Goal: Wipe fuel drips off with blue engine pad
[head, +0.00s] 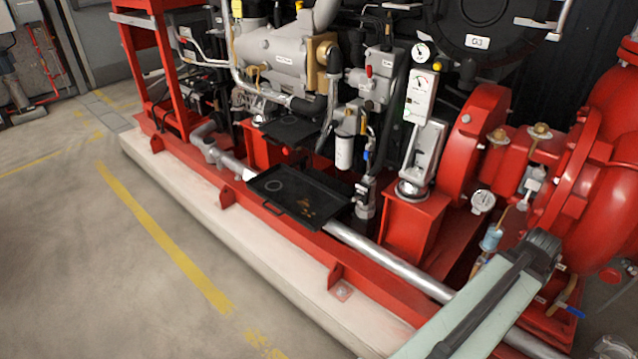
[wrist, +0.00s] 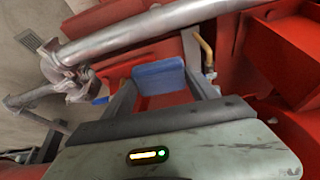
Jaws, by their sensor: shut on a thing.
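My gripper (wrist: 158,82) is shut on the blue engine pad (wrist: 160,72), which sits between its two grey fingers in the wrist view. Red metal lies behind the pad; I cannot tell whether they touch. In the head view my arm reaches in at the lower right, and the fingers and pad cannot be made out. A black drip tray (head: 275,207) with a front handle sits on the red base frame, left of the arm. Small orange-brown fuel drips (head: 306,210) show on its floor, beside a faint ring mark.
The red pump (head: 590,180) fills the right side. The floor (head: 80,265) at left is clear.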

